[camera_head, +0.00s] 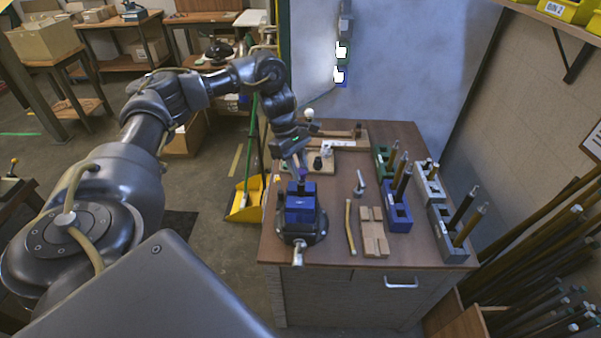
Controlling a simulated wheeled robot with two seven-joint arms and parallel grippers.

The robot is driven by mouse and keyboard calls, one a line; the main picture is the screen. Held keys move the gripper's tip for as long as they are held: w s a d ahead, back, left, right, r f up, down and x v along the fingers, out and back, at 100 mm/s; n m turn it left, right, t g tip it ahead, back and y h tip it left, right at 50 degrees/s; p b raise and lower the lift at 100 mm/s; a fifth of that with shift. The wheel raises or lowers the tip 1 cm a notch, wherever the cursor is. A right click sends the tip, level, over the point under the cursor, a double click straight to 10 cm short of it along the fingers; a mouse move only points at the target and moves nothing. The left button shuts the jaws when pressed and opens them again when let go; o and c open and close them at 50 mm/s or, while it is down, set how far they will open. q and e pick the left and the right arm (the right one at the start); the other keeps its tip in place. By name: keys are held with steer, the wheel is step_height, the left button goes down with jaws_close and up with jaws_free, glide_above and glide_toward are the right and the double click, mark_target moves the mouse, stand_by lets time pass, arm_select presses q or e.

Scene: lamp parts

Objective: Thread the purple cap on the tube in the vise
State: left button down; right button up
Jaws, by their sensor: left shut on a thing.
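A blue vise (300,207) on a dark round base stands at the near left of the workbench. A short upright piece, apparently the tube (301,186), shows at the top of its jaws. My left gripper (299,172) reaches down from above and is right over the vise. It is shut on a small purple piece, the purple cap (303,173), partly hidden by the fingers. The cap is at or just above the tube's top; I cannot tell whether they touch. My right gripper is out of view.
The workbench (340,280) also carries blue, green and grey holders (397,215) with upright tubes on the right. A wooden block (373,232), a tan-handled tool (350,225) and a bolt-like piece (360,183) lie right of the vise. A yellow dustpan (245,200) stands left.

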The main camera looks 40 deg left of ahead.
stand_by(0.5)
arm_select(q)
steer(key=shift+m+p, duration=0.3)
steer(key=shift+p, duration=0.05)
steer(key=c, duration=1.1)
jaws_free()
steer(key=v, duration=1)
steer(key=shift+w+a+r, duration=0.15)
steer(key=shift+a+r, duration=0.05)
steer(key=shift+r, duration=0.1)
